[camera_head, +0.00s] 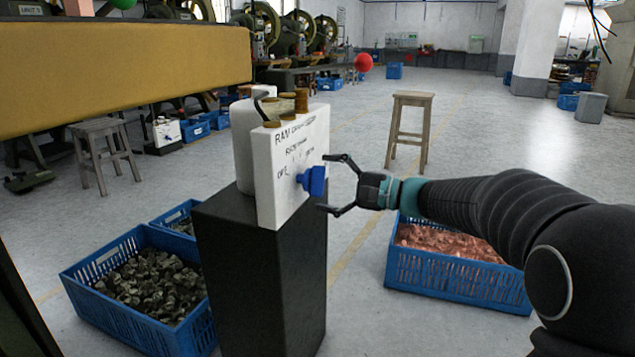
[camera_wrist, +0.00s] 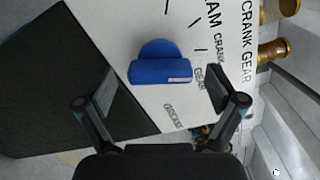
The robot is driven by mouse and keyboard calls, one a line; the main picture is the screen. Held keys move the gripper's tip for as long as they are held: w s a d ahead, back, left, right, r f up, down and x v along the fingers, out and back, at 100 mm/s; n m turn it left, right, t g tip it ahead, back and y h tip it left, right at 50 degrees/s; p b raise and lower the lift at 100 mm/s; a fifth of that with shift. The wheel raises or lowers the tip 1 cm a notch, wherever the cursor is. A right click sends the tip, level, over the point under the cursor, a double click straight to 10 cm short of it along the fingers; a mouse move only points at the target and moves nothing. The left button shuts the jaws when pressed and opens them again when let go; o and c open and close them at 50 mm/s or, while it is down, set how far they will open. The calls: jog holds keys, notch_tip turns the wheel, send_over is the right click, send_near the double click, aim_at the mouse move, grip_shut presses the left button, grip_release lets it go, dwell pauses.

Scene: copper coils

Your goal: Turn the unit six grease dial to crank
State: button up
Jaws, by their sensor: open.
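The grease dial is a blue knob (camera_head: 314,181) on the white face of a box (camera_head: 265,175). In the wrist view the knob (camera_wrist: 160,65) has a bar grip with a white mark at its right end, on the side towards small lettering that seems to read GEAR. Lettering reading CRANK stands above and right of that. My gripper (camera_head: 328,184) is open in front of the knob, its fingers spread above and below it in the head view. In the wrist view the fingertips (camera_wrist: 160,88) lie either side of the knob, apart from it. Nothing is held.
The box stands on a black pedestal (camera_head: 260,290), with brass-coloured caps (camera_head: 287,104) on top. A blue crate of dark lumps (camera_head: 140,300) is left, a crate of copper pieces (camera_head: 455,280) right under my arm. A stool (camera_head: 408,130) stands behind; open floor lies around it.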

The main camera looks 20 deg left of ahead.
jog(key=d, duration=0.9)
jog(key=shift+s+d, duration=0.4)
jog(key=shift+s, duration=0.05)
